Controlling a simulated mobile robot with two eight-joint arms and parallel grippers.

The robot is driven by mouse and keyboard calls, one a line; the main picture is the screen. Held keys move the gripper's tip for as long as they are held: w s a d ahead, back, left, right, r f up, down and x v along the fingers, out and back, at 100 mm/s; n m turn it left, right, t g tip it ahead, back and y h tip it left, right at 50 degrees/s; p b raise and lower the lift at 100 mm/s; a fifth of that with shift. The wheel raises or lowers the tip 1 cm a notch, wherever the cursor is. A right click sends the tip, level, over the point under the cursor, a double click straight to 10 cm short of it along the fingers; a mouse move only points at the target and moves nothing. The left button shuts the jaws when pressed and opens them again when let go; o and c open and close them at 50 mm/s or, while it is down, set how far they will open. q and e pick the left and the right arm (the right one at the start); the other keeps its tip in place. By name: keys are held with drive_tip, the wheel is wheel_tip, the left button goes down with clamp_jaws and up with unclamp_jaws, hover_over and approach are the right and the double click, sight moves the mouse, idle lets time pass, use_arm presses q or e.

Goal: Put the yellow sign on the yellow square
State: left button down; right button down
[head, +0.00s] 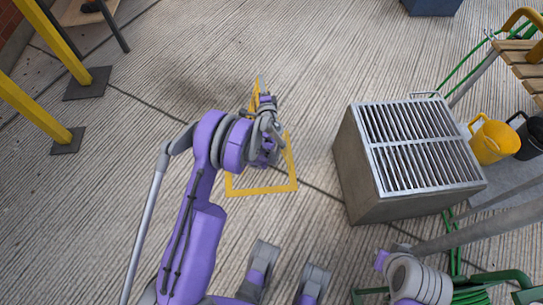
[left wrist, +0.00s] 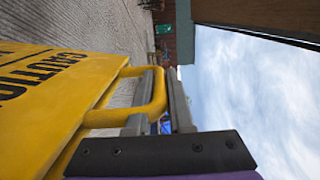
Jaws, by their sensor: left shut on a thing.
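The yellow sign with black "CAUTION" lettering fills the left of the left wrist view (left wrist: 45,95). My left gripper (left wrist: 160,100) is shut on the sign's yellow handle. In the head view my left gripper (head: 266,125) is over the yellow square (head: 262,191), a yellow outline on the floor. A narrow yellow part of the sign (head: 256,92) shows just beyond the gripper. My arm hides most of the sign and the far part of the square. I cannot tell whether the sign touches the floor. My right gripper does not show.
A metal box with a grated top (head: 418,150) stands right of the square. Yellow posts on dark base plates (head: 88,83) stand at left. The ridged concrete floor around the square is clear.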

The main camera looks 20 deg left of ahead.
use_arm(q)
drive_tip(key=shift+w+a, duration=0.25)
drive_tip(key=shift+a, duration=0.2)
drive_tip(key=shift+w+f, duration=0.15)
drive_tip(key=b, duration=0.3)
hover_over(254, 103)
drive_tip(key=d, duration=0.4)
wheel_tip(254, 103, down, 9)
drive_tip(key=shift+s+a+f, duration=0.15)
drive_tip(key=shift+s, duration=0.2)
drive_tip(key=shift+f, duration=0.1)
drive_tip(key=shift+f, duration=0.15)
drive_tip(key=c, duration=0.8)
unclamp_jaws()
drive_tip(key=shift+r, duration=0.2)
